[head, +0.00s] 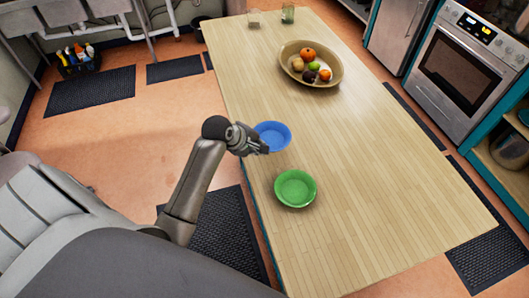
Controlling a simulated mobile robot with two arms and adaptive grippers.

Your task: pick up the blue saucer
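The blue saucer (273,134) is at the left edge of the wooden table (350,190), in the head view. My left gripper (262,148) is at the saucer's near left side and overlaps its rim in the picture. I cannot tell whether the fingers touch or grip the rim, nor whether the saucer rests fully on the table. The fingers are small and partly merged with the dark wrist. My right gripper is not in view.
A green saucer (295,188) lies on the table nearer to me. A wide bowl of fruit (311,77) stands farther back. Two small cups, one clear (254,19) and one greenish (288,14), are at the far end. The table's right and near parts are clear.

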